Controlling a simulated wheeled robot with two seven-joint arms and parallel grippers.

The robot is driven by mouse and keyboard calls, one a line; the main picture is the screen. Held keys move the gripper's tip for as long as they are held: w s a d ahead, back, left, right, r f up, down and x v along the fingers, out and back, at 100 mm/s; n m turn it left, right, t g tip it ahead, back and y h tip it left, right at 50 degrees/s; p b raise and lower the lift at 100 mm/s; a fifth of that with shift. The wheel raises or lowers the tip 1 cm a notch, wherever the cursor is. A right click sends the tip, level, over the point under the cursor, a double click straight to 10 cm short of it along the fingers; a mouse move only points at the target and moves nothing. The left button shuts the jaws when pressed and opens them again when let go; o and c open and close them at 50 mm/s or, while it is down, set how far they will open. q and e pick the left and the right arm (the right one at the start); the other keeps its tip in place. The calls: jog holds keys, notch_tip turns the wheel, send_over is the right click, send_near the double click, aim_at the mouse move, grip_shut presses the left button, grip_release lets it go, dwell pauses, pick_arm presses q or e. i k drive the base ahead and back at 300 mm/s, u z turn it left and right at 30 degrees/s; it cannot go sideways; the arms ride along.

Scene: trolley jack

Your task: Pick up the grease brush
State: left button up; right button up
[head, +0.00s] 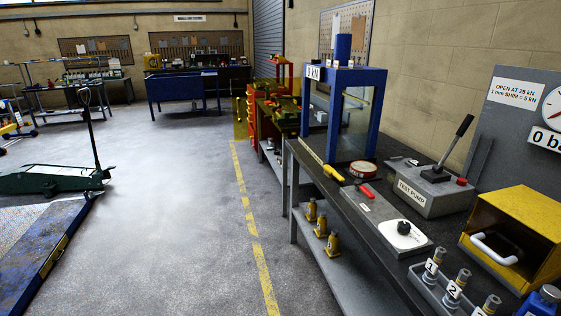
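I cannot make out the grease brush for certain. A long yellow strip-like object (322,162) lies along the bench's left edge, beside the blue press frame. A round tin with a red rim (363,168) stands just behind the red-handled tool. Neither of my grippers is in view.
The bench also carries the blue press (375,110), the grey test pump (432,188), a flat grey plate with a black knob (403,236), a yellow open-fronted box (520,235) and numbered cylinders (454,288). A green trolley jack (50,178) stands left. The middle floor is clear.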

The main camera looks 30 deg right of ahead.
aim_at(330, 172)
jog(key=z, duration=0.15)
jog(key=i, duration=1.1)
jog(key=z, duration=0.45)
